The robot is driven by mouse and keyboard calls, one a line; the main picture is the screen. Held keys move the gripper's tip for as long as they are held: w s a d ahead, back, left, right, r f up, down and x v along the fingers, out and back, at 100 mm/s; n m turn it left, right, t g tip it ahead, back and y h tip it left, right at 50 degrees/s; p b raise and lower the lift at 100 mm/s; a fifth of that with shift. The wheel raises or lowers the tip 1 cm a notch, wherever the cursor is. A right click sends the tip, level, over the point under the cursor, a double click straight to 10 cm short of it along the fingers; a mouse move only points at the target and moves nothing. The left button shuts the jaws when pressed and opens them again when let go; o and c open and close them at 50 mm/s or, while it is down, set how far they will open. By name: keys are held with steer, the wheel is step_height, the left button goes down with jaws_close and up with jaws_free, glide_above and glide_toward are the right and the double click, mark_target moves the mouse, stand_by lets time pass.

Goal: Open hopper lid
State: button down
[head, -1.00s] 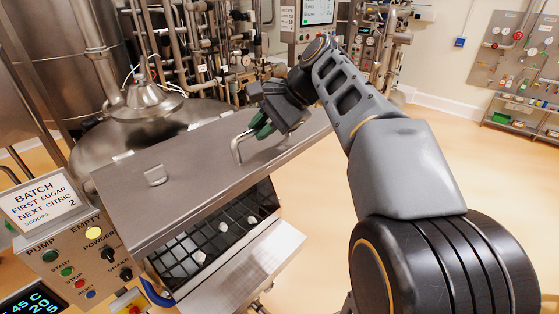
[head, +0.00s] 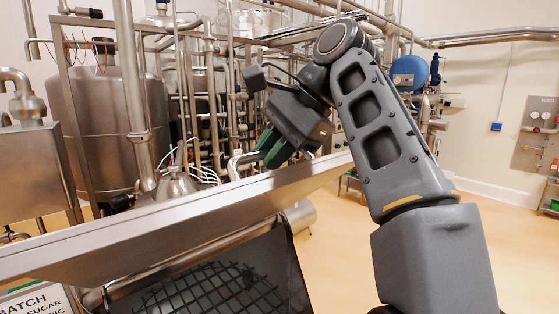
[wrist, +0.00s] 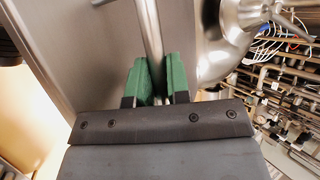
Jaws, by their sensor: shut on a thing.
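The hopper lid (head: 190,222) is a flat steel panel. In the head view it is raised and seen nearly edge-on, with the dark hopper mouth and its black grid (head: 215,290) showing beneath. The lid's bent steel bar handle (head: 238,164) stands on the lid's upper side. My gripper (head: 272,150), with green finger pads, is at the handle. In the wrist view the gripper (wrist: 160,82) is shut on the handle bar (wrist: 150,30), which runs between the two green pads. The lid's surface (wrist: 95,45) lies behind it.
A batch sign (head: 38,300) stands at the lower left. Steel tanks (head: 115,120) and pipework (head: 215,90) crowd the space behind the lid. The floor (head: 335,250) is clear to the right. A panel board (head: 535,135) hangs on the right wall.

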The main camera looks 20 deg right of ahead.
steer(key=shift+w+a, duration=0.1)
steer(key=shift+w, duration=0.2)
steer(key=c, duration=1.5)
jaws_free()
steer(key=shift+o, duration=1.4)
steer(key=shift+w+a, duration=0.15)
steer(key=shift+w, duration=0.1)
steer(key=shift+o, duration=0.6)
steer(key=shift+s+r, duration=0.1)
steer(key=shift+s, duration=0.1)
